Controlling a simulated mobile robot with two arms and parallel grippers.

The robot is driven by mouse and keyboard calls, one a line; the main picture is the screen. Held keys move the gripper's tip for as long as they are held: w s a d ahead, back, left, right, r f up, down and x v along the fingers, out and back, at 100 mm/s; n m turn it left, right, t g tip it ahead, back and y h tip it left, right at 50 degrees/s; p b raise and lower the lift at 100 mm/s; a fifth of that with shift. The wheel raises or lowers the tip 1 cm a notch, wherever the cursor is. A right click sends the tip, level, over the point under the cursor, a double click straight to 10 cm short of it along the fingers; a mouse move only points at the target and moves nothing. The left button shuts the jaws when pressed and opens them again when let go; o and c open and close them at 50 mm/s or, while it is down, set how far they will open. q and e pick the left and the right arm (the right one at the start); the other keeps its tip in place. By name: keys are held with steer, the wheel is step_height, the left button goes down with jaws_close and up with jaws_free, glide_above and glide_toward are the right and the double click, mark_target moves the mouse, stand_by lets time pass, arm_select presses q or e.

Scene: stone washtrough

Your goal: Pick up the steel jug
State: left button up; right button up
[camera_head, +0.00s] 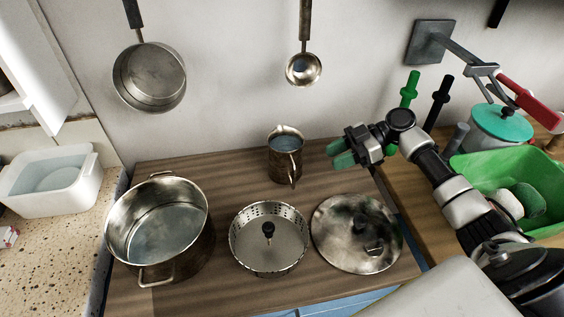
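The steel jug (285,163) stands upright at the back of the brown wooden counter, near the wall, with its handle facing the front. My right gripper (337,154) has green fingertips and reaches in from the right. It is just right of the jug, with a gap between them, and its fingertips point left towards the jug. Its two fingers look parted and nothing is between them. My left gripper is not in view.
A large steel pot (120,218), a perforated steel strainer (270,254) and a round steel lid (336,247) stand in front of the jug. A pan (150,78) and a ladle (303,70) hang above. A green tub (478,165) is at right.

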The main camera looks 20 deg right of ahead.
mark_target(287, 162)
steer(key=p+x, duration=0.1)
steer(key=x, duration=0.5)
steer(key=shift+w+f+p, duration=0.1)
steer(key=shift+p, duration=0.25)
steer(key=p+x, duration=0.2)
steer(key=x, duration=0.2)
steer(key=shift+a+f, duration=0.35)
steer(key=shift+a, duration=0.05)
steer(key=shift+c, duration=0.3)
jaws_close()
